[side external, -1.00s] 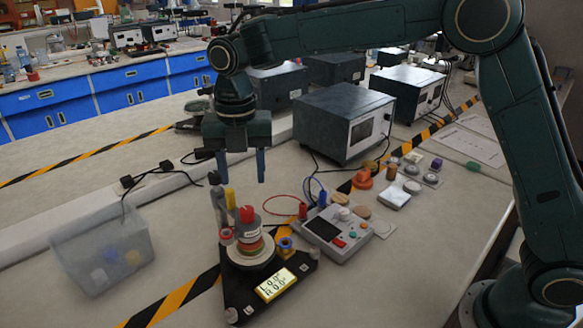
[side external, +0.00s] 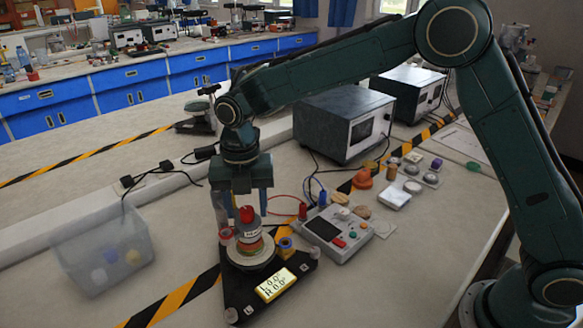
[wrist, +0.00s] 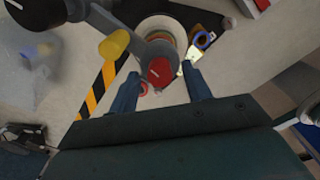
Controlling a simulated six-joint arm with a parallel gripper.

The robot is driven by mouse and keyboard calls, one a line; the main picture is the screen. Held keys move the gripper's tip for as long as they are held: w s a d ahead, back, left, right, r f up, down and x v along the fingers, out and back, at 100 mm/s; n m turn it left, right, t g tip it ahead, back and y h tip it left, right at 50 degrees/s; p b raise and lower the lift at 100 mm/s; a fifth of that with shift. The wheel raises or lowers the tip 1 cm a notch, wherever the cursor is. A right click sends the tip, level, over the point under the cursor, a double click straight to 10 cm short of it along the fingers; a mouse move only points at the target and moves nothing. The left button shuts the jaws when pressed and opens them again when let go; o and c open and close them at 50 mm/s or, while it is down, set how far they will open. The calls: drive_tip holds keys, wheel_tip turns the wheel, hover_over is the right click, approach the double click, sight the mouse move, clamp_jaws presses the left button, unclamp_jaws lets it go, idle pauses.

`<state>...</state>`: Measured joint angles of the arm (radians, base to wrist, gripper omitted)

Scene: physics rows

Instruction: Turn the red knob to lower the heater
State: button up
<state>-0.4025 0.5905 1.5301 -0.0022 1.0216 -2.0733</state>
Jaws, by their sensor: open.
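The red knob (side external: 247,213) sits on top of a stacked round column on a black triangular base (side external: 243,297). It also shows in the wrist view (wrist: 159,72), with a pale line across its top. My gripper (side external: 242,209) points down, and its two blue fingers stand open on either side of the knob in both views. In the wrist view the gripper (wrist: 161,72) has a gap between each finger and the knob; contact is not visible. A lit yellow display (side external: 276,284) on the base reads about "L 0.0, R 0.0". I cannot identify a heater.
A grey arm with a yellow cylinder (wrist: 114,45) stands close to the left finger. A control box (side external: 335,232) lies to the right, and a translucent bin (side external: 100,255) to the left. A large grey instrument (side external: 343,125) stands behind. Cables lie on the bench.

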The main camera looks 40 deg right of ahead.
drive_tip(key=c, duration=1)
drive_tip(key=shift+m, duration=0.3)
drive_tip(key=m, duration=0.8)
drive_tip(key=shift+m, duration=0.3)
drive_tip(key=m, duration=0.3)
drive_tip(key=shift+w+m, duration=0.1)
drive_tip(key=shift+m, duration=0.2)
drive_tip(key=m, duration=0.3)
drive_tip(key=shift+m, duration=0.4)
drive_tip(key=m, duration=0.6)
drive_tip(key=shift+m, duration=0.3)
drive_tip(key=shift+r, duration=0.1)
